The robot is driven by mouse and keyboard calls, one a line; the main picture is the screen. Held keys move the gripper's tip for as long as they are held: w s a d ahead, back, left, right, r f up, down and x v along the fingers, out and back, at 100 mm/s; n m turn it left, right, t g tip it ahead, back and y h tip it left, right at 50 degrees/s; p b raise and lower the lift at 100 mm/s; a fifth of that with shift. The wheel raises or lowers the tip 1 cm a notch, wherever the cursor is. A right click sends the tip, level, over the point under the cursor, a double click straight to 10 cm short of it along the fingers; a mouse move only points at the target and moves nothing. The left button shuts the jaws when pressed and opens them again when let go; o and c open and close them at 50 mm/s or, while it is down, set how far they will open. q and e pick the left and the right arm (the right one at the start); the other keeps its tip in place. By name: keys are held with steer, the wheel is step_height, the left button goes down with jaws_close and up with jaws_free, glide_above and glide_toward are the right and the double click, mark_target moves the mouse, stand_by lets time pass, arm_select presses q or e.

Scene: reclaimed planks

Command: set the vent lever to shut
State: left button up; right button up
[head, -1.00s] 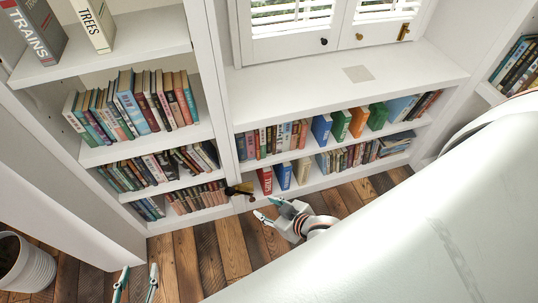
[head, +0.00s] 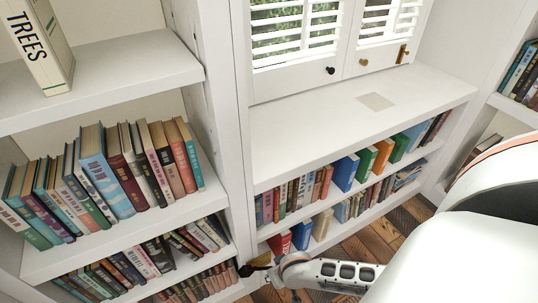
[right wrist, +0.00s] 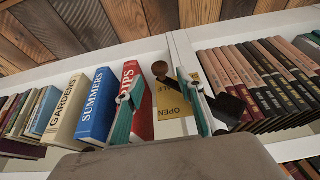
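The vent lever has a round brown knob (right wrist: 160,69) and a dark body partly hidden behind a finger in the right wrist view. It sits at a yellow plate (right wrist: 172,125) lettered "OPEN"; other lettering is partly covered. In the head view the lever's brass-coloured plate (head: 258,261) shows low on the shelf upright. My right gripper (right wrist: 161,88) is open, its teal-padded fingers apart, with the knob between the fingertips as seen from the wrist. I cannot tell whether they touch it. My left gripper is not in view.
Books stand close on both sides of the lever, including a red book (right wrist: 137,100) and a blue one (right wrist: 97,108) left of it and a dark row (right wrist: 262,80) right of it. A white counter (head: 330,125) lies above. Wooden floor (head: 375,240) is below.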

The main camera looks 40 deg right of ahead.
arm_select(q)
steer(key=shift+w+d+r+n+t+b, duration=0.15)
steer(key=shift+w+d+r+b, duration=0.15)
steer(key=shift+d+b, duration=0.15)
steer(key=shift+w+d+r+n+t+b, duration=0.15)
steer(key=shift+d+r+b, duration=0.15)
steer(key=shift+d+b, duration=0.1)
arm_select(e)
steer(key=x, duration=0.4)
steer(key=shift+f, duration=0.2)
jaws_close()
